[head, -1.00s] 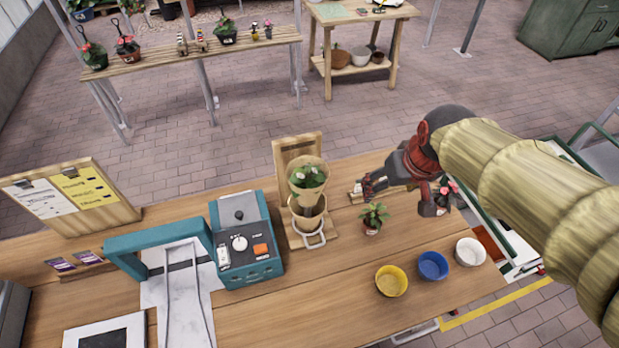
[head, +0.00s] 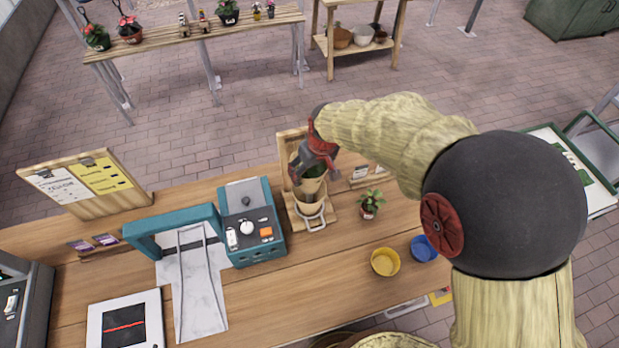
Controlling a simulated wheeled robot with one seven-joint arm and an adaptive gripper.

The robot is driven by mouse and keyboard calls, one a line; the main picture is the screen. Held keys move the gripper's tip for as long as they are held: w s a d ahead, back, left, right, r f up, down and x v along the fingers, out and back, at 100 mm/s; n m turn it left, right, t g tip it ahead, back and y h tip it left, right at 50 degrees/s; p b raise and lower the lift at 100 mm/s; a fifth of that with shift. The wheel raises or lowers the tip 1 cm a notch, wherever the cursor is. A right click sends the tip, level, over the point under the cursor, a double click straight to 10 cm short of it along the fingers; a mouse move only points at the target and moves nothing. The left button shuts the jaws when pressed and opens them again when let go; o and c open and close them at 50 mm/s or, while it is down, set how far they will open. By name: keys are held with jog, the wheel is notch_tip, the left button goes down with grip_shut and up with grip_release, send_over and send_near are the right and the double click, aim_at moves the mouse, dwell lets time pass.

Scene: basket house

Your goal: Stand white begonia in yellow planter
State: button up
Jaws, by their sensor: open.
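The yellow planter (head: 385,262) stands on the wooden bench, right of centre and near its front edge. A tan pot holder (head: 311,187) on a wooden stand is at the back of the bench. A little green of the plant in its upper cup (head: 312,171) shows beneath my gripper; its white flowers are hidden now. My gripper (head: 309,170) points down over this cup with its fingers open. I cannot tell whether they touch the plant. Another small leafy plant (head: 371,203) in a dark reddish pot stands on the bench to the right.
A blue planter (head: 425,248) stands right of the yellow one, partly behind my arm. A teal machine (head: 250,222) with a dial and a teal-framed station stand on the left. Bare bench lies in front of the stand.

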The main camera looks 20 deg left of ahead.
aim_at(310, 174)
jog(key=x, duration=0.4)
jog(key=shift+w, duration=0.2)
jog(key=shift+r, duration=0.1)
jog(key=shift+c, duration=1.2)
jog(key=c, duration=1.1)
jog(key=shift+r, duration=0.1)
jog(key=shift+c, duration=0.5)
